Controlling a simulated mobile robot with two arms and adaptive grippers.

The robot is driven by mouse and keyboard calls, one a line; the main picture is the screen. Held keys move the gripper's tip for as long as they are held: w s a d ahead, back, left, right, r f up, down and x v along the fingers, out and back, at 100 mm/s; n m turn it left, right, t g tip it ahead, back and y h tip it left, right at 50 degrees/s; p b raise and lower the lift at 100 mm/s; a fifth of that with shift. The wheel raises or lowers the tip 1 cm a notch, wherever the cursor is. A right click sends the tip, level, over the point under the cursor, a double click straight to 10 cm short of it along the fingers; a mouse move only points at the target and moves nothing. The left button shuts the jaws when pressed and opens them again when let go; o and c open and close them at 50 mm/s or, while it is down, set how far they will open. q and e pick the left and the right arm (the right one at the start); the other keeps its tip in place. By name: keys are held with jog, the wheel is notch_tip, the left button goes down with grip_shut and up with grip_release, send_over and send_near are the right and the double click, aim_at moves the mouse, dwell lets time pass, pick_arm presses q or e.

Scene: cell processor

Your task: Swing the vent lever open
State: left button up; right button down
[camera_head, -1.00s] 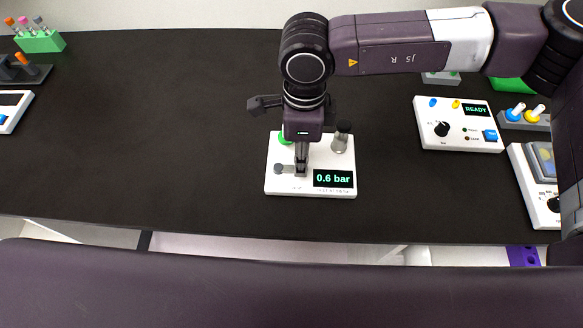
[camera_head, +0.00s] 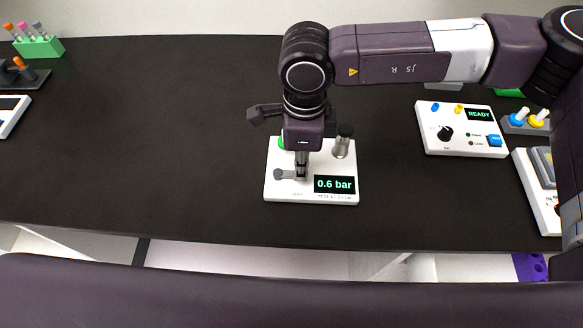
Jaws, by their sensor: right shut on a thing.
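The white pressure unit (camera_head: 285,195) lies on the dark bench in the middle of the view, with a display (camera_head: 334,184) reading 0.6 bar. The grey vent lever (camera_head: 283,174) is at its front left, its round end pointing left. My right gripper (camera_head: 301,174) reaches down from above and is shut on the vent lever, hiding part of it. A green button (camera_head: 281,143) is partly hidden behind the gripper. My left gripper is not in view.
A white box with a READY display (camera_head: 461,140) stands to the right, near a holder with blue and yellow tools (camera_head: 530,121). A green tube rack (camera_head: 39,47) is at the far left. The bench left of the unit is clear.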

jog(key=shift+s+f+m+b, duration=0.2)
jog(key=shift+m+b, duration=0.2)
jog(key=shift+b, duration=0.2)
jog(key=shift+s+m+b, duration=0.3)
jog(key=shift+m+b, duration=0.6)
jog(key=shift+s+a+r+m, duration=0.1)
jog(key=shift+s+r+m, duration=0.1)
jog(key=shift+m, duration=0.2)
